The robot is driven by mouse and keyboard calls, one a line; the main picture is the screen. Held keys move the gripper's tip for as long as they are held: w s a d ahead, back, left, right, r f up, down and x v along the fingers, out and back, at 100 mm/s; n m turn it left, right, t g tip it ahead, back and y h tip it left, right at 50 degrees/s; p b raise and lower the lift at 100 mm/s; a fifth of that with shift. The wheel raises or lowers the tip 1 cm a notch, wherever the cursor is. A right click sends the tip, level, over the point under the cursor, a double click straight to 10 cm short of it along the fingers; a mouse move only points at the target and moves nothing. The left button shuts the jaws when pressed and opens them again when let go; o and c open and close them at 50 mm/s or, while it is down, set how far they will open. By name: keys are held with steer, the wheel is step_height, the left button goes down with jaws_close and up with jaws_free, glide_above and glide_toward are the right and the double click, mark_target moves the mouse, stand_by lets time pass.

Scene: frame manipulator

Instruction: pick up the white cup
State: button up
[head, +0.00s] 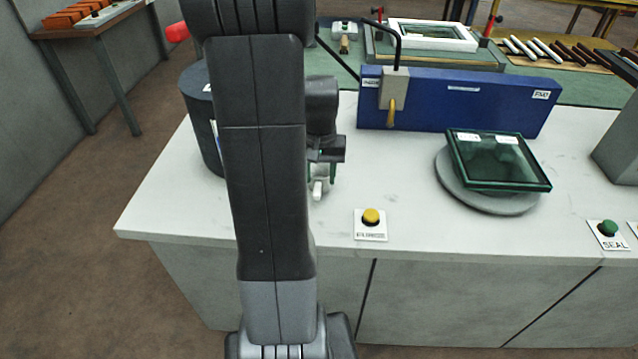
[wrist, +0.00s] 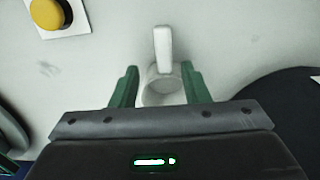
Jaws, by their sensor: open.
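The white cup (wrist: 162,92) is in the wrist view, between the two green fingers of my gripper (wrist: 160,85). Its handle (wrist: 163,45) points to the top of that picture, beyond the fingertips. The fingers are open, one on each side of the cup, with small gaps visible. The lower part of the cup is hidden by the gripper body. In the head view a small part of the white cup (head: 318,190) shows on the white worktop beside my arm, below my gripper (head: 326,174). My arm hides much of that area.
A dark cylinder (head: 196,110) stands left of my arm. A yellow button (head: 371,216) is at the worktop's front. A glass unit (head: 498,163) lies on a grey round plate (head: 452,194). A blue box (head: 470,102) stands behind. A green button (head: 608,228) is at the right.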

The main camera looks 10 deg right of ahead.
mark_target(318, 183)
steer(key=f, duration=0.2)
steer(key=shift+w+a+f, duration=0.15)
steer(key=shift+a+f, duration=0.15)
steer(key=shift+f, duration=0.7)
jaws_close()
